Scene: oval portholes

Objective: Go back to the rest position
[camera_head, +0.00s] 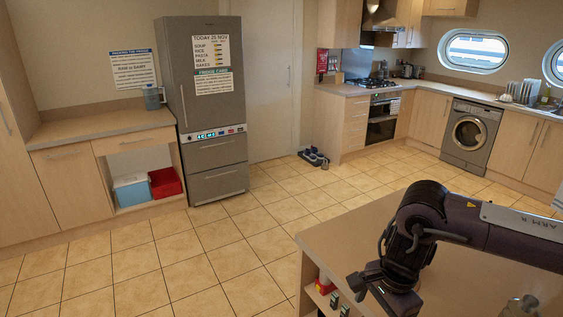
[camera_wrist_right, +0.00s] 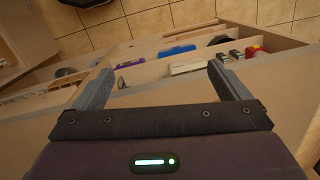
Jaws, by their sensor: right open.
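My right arm comes in from the right in the head view, over the wooden counter (camera_head: 455,275) in the foreground. Its wrist is bent down near the counter's left edge. In the right wrist view my right gripper (camera_wrist_right: 163,85) has its two fingers wide apart with nothing held between them. Beyond the fingers is an open wooden compartment unit (camera_wrist_right: 140,72) with several small items. My left gripper and left arm are not in view.
The compartments hold a blue item (camera_wrist_right: 177,50), a purple item (camera_wrist_right: 129,64) and a red item (camera_wrist_right: 257,52). A grey fridge (camera_head: 203,110) stands at the back left, and a washing machine (camera_head: 468,136) at the right. The tiled floor (camera_head: 200,255) between is mostly clear.

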